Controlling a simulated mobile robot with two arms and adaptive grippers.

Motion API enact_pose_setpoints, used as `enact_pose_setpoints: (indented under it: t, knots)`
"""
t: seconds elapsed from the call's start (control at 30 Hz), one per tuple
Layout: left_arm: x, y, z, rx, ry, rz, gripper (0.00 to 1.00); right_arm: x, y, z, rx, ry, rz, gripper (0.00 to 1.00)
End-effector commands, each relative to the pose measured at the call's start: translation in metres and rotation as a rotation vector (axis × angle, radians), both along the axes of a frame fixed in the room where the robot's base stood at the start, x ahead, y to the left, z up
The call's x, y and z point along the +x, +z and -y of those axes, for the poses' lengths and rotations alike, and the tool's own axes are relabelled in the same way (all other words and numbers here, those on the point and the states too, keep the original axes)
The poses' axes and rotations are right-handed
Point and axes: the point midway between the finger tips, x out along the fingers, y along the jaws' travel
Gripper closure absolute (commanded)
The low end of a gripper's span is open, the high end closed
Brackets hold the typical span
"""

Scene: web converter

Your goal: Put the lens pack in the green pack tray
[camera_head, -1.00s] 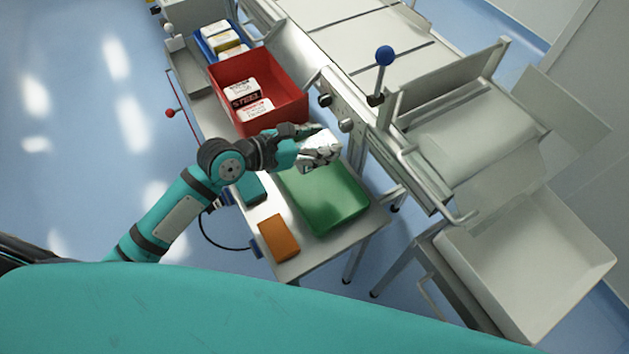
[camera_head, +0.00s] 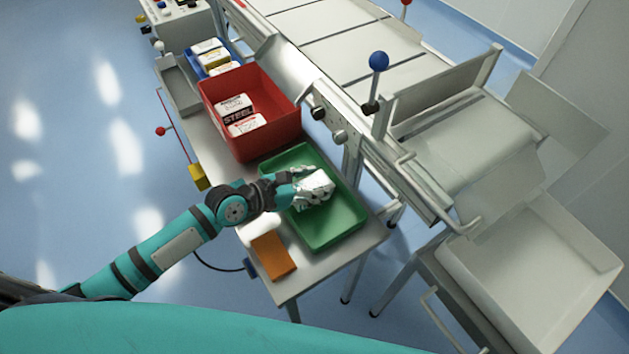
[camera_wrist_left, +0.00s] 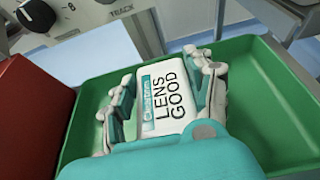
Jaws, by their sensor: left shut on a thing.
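In the head view my left gripper (camera_head: 308,186) and the white lens pack (camera_head: 316,184) are over the green pack tray (camera_head: 336,233). The tray's green rim (camera_wrist_left: 262,60) surrounds the pack in the wrist view. I cannot tell whether the pack touches the tray floor. My right gripper is not in view.
A red bin (camera_head: 276,146) with several packs stands right behind the green tray. A blue tray (camera_head: 196,62) with packs is farther back. An orange block (camera_head: 272,256) lies on the table in front. The conveyor machine (camera_head: 411,155) with a blue-knobbed lever (camera_head: 378,62) flanks the right.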

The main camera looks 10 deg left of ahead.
Motion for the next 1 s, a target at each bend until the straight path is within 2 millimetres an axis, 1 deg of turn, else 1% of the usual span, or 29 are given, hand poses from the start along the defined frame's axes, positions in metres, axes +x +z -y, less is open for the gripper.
enact_pose_setpoints:
  t: [0.13,0.17,0.3,0.33,0.57,0.67,0.77,0.87,1.0]
  knots:
    - [0.000,-0.003,0.000,-0.001,0.000,0.000,0.83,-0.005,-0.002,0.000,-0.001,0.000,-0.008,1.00]
    - [0.000,-0.003,0.000,-0.001,-0.001,-0.001,0.42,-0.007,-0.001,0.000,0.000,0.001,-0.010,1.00]
    - [0.000,-0.003,0.000,-0.001,-0.001,-0.001,0.24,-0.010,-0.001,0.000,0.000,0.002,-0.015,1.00]
    - [0.000,-0.003,0.000,-0.001,-0.001,-0.001,0.22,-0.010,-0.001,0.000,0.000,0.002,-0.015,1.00]
    - [0.000,-0.002,0.000,0.000,-0.001,0.000,0.22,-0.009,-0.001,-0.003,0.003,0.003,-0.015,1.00]
    - [-0.001,0.002,-0.001,0.000,0.000,0.000,0.22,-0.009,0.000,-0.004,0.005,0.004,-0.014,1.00]
    - [-0.010,0.005,-0.009,0.001,0.000,-0.004,0.22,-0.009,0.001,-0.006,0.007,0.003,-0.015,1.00]
    - [-0.023,0.012,-0.021,0.002,-0.002,-0.003,0.22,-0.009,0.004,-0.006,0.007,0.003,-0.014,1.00]
    - [-0.044,0.024,-0.041,0.004,-0.003,-0.003,0.22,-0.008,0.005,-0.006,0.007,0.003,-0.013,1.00]
